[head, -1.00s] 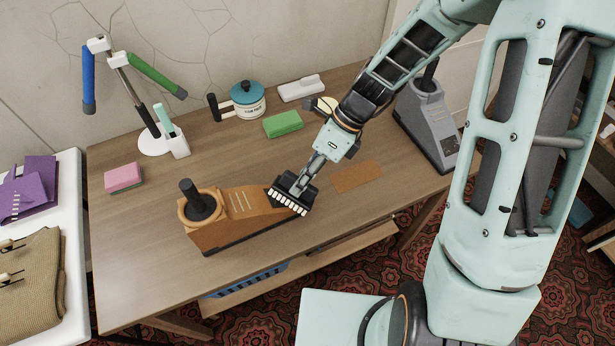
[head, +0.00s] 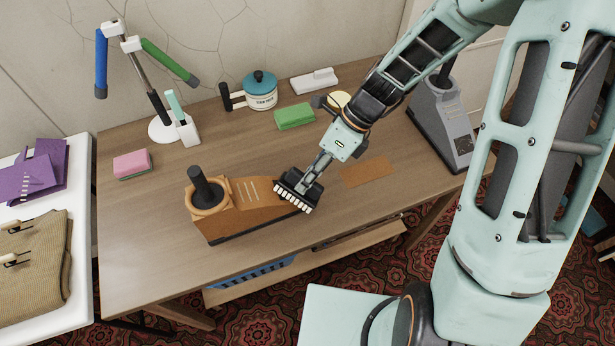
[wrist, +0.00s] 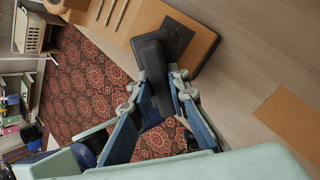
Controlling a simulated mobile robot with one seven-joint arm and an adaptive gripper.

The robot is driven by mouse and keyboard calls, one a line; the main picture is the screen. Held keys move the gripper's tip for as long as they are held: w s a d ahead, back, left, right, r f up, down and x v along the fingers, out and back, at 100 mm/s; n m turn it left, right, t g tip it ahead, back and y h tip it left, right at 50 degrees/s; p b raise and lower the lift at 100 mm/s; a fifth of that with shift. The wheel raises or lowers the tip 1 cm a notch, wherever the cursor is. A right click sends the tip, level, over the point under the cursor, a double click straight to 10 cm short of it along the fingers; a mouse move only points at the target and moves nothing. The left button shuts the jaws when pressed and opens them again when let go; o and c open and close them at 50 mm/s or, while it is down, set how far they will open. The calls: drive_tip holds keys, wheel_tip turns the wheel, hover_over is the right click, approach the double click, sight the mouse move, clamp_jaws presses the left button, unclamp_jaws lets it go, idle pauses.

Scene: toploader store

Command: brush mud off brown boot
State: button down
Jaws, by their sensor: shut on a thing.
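The brown boot (head: 262,191) lies on the wooden table with a dark post in its opening; its toe points right. My gripper (head: 312,175) is shut on a dark brush (head: 291,189) with pale bristles. The brush is at the boot's toe end and hides part of it; whether the bristles touch it I cannot tell. In the wrist view the brush (wrist: 152,62) sits between my fingers (wrist: 160,98), beside the toe of the boot (wrist: 196,38). A dark mud patch (wrist: 172,36) shows on the toe there.
A grey boot (head: 440,115) stands at the right. A flat brown sheet (head: 367,171) lies right of my gripper.

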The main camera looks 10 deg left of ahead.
drive_tip(key=shift+b+x, duration=0.55)
drive_tip(key=shift+x, duration=0.45)
drive_tip(key=shift+w+a, duration=0.2)
drive_tip(key=shift+w, duration=0.1)
idle(0.4)
drive_tip(key=shift+w+a, duration=0.2)
drive_tip(key=shift+w, duration=0.15)
drive_tip(key=shift+w+a+p, duration=0.45)
drive_tip(key=shift+w+a, duration=0.25)
drive_tip(key=shift+w, duration=0.35)
drive_tip(key=shift+w+a+p, duration=0.4)
drive_tip(key=shift+w+a, duration=0.35)
drive_tip(key=shift+w, duration=0.3)
drive_tip(key=shift+s+d, duration=0.45)
drive_tip(key=shift+s, duration=0.2)
drive_tip(key=shift+s+d, duration=0.45)
drive_tip(key=shift+s, duration=0.2)
drive_tip(key=p+v, duration=0.5)
drive_tip(key=v, duration=0.1)
